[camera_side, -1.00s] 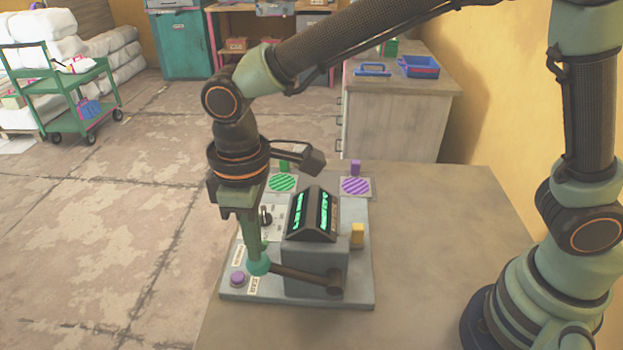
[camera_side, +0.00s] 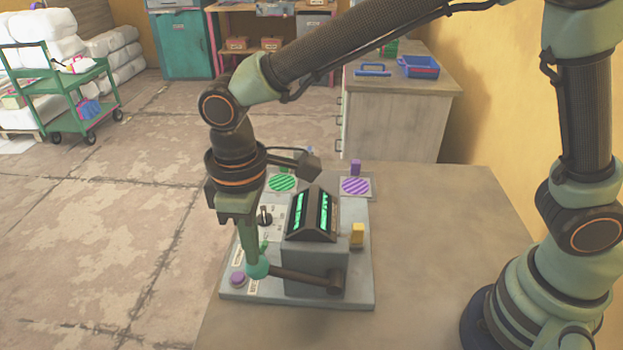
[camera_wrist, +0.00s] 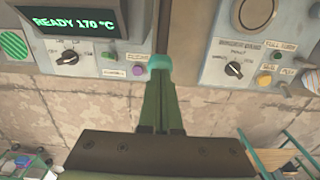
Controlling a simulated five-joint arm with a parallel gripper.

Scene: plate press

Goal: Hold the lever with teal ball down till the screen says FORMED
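The teal ball (camera_side: 257,267) sits on the left end of a dark lever (camera_side: 300,276), which lies close to level across the front of the grey press (camera_side: 316,262). In the wrist view the teal ball (camera_wrist: 161,62) is at the fingertips. My gripper (camera_side: 254,255) has its fingers together and points down onto the ball, seemingly touching it from above. In the wrist view my gripper (camera_wrist: 161,76) partly covers the ball. The screen (camera_wrist: 68,18) reads READY 170 °C in green. The sloped displays (camera_side: 299,211) glow green in the side view, too small to read.
A purple button (camera_side: 238,279) is close left of the ball. A yellow block (camera_side: 357,235) stands right of the press. Green-striped (camera_side: 283,183) and purple-striped (camera_side: 355,186) pads lie behind. The bench (camera_side: 440,230) is clear to the right.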

